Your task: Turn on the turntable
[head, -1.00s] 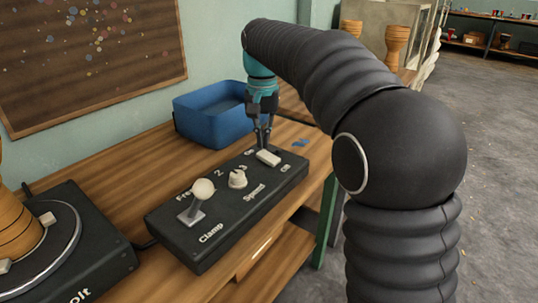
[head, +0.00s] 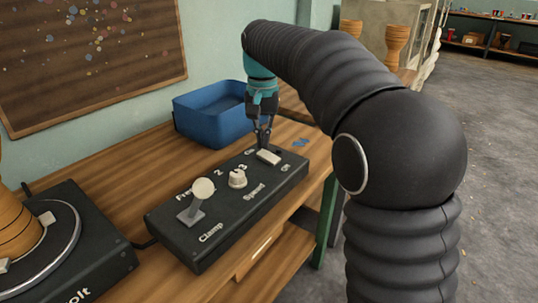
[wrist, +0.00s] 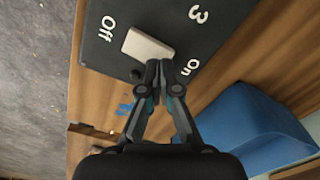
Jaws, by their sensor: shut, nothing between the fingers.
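The black control box (head: 215,225) lies on the wooden bench. It bears a light rocker switch (head: 268,157) between the On and Off labels, a speed knob (head: 238,179) and a clamp lever (head: 199,200). The turntable (head: 50,245), with an orange wooden drum body (head: 15,225) on it, is at the left edge. My gripper (head: 263,147) is shut and empty, pointing down at the On end of the switch. In the wrist view its fingertips (wrist: 162,66) are at the edge of the switch (wrist: 147,46), near the On label. I cannot tell whether they touch it.
A blue bin (head: 212,115) stands on the bench behind the box, close to my gripper; it also shows in the wrist view (wrist: 250,130). Small blue pieces (head: 300,142) lie on the bench to the right. Grey floor is open beyond the bench.

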